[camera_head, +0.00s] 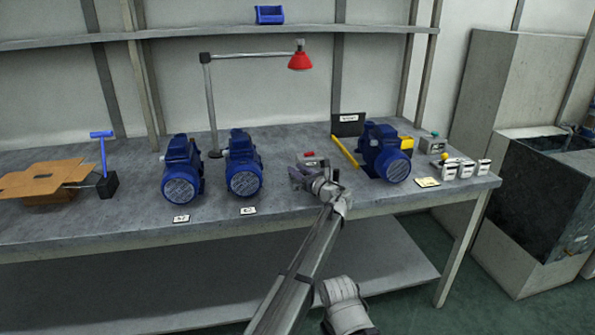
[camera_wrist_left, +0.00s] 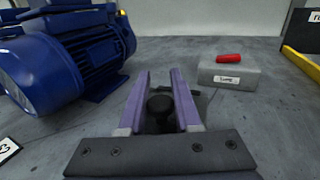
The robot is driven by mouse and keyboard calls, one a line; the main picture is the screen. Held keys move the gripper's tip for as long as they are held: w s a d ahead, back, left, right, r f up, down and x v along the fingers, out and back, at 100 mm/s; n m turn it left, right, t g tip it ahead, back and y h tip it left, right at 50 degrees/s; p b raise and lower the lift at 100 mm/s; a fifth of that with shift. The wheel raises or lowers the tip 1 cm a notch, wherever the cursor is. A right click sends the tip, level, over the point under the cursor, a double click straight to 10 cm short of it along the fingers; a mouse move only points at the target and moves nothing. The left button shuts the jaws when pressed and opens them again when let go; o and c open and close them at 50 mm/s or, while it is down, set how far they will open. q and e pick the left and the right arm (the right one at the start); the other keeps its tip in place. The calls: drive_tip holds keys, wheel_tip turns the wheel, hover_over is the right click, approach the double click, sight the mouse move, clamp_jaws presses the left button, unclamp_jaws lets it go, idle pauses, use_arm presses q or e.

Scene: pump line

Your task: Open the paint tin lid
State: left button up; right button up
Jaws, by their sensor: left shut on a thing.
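My left gripper (camera_head: 298,177) is over the middle of the grey workbench, between the middle blue pump and the right-hand one. In the left wrist view its two purple fingers (camera_wrist_left: 160,78) stand on either side of a small dark round knob-like thing (camera_wrist_left: 160,106). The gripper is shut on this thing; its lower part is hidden. I cannot make out a paint tin or a lid in either view. My right gripper is not in view.
Blue pumps (camera_head: 182,170) (camera_head: 243,163) (camera_head: 384,154) stand on the workbench (camera_head: 120,225). A grey box with a red top (camera_wrist_left: 228,72) lies right of the fingers. A red lamp (camera_head: 300,61), a cardboard piece (camera_head: 45,178) and a yellow bar (camera_head: 344,152) are around.

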use_arm(q)
clamp_jaws()
idle(0.8)
